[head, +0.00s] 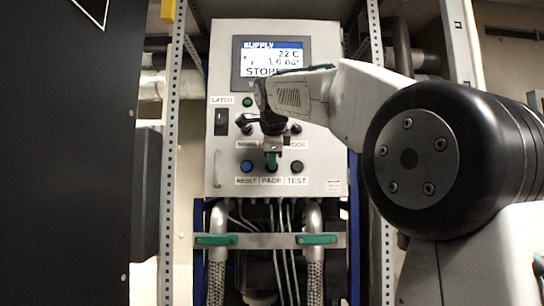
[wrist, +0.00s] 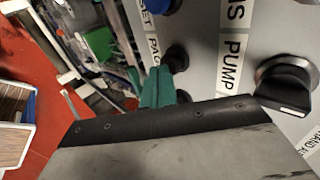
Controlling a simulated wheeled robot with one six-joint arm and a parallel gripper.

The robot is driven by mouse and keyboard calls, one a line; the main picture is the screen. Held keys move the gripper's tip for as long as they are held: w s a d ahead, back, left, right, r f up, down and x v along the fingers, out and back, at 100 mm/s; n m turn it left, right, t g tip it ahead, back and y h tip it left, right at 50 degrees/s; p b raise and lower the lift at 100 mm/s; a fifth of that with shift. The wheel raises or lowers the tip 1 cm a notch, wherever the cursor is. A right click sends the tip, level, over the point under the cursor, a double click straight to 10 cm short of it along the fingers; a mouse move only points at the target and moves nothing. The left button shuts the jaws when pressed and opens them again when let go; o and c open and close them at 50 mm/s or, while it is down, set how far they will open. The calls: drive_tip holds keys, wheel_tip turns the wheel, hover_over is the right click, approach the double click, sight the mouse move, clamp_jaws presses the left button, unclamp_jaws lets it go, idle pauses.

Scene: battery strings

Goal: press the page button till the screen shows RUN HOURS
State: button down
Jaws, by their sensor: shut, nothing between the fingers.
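The control panel (head: 225,170) stands upright ahead. Its screen (head: 270,62) shows a SUPPLY heading, 22 C, a second value partly hidden, and a line starting STOP; my arm covers its lower right. The PAGE label (head: 271,181) is in the bottom row. My gripper (head: 271,163) is shut and empty, its green fingertips in front of the PAGE button's place, hiding it in the head view. In the wrist view the green fingers (wrist: 158,88) are beside a dark button (wrist: 177,58) next to the PAGE label (wrist: 153,49). I cannot tell whether they touch it.
The blue RESET button (head: 246,166) and the dark TEST button (head: 297,166) flank the fingers closely. Dark knobs (head: 295,128) sit above, one also in the wrist view (wrist: 287,84). A latch switch (head: 221,122) is at left. Pipes with green handles (head: 226,240) run below.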

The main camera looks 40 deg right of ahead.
drive_tip(key=shift+w+d, duration=0.15)
drive_tip(key=shift+w, duration=0.05)
drive_tip(key=shift+w+d+r, duration=0.15)
drive_tip(key=shift+w+d, duration=0.35)
drive_tip(key=shift+w, duration=0.25)
drive_tip(key=s+a+f+v, duration=0.1)
drive_tip(key=f+v, duration=0.1)
drive_tip(key=v, duration=1.1)
drive_tip(key=shift+s+a, duration=0.25)
drive_tip(key=shift+s, duration=0.2)
